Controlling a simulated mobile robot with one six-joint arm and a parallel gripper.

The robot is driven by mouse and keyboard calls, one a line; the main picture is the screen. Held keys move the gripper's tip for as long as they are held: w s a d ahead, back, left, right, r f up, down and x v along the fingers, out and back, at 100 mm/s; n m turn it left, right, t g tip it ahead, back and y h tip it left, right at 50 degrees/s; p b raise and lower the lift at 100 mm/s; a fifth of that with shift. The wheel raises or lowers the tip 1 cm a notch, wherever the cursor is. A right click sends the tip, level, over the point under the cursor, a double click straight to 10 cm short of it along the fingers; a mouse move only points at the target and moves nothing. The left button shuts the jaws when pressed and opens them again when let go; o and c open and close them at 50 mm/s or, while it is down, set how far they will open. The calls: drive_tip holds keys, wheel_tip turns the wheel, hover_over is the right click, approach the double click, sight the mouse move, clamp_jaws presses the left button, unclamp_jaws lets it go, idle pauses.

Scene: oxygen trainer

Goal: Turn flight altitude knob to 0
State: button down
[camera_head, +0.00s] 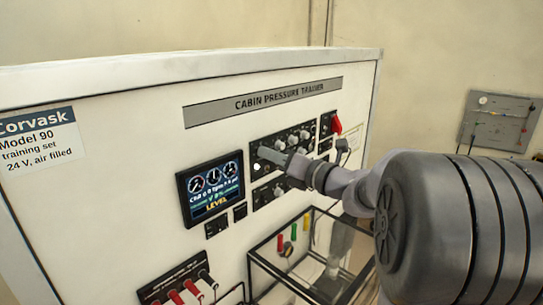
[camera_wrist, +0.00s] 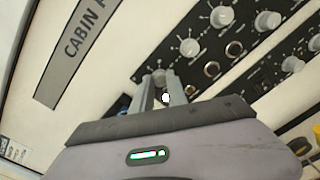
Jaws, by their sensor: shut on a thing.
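The black control panel (camera_head: 312,130) with several grey knobs is on the white trainer's front in the head view. My gripper (camera_head: 266,156) reaches it from the right, with its fingertips at the left part of the panel. In the wrist view my gripper (camera_wrist: 161,84) is shut on a small grey knob (camera_wrist: 160,75) at the panel's edge. The fingers hide most of this knob. Its label and pointer cannot be read, so I cannot tell its setting or confirm that it is the flight altitude knob.
Other knobs (camera_wrist: 189,47) are close beside the fingers. An open black-framed case (camera_head: 281,284) projects below my arm. A grey wall board (camera_head: 499,121) is at right.

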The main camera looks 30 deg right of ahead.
drive_tip(key=shift+f+n+b, duration=0.1)
drive_tip(key=shift+n+b, duration=0.2)
drive_tip(key=shift+b, duration=0.2)
drive_tip(key=shift+f+n+y+b, duration=0.1)
drive_tip(key=shift+n+y+b, duration=0.2)
drive_tip(key=shift+n+b, duration=9.2)
drive_tip(key=shift+m+b, duration=0.5)
drive_tip(key=shift+b, duration=0.25)
drive_tip(key=c, duration=1.3)
unclamp_jaws()
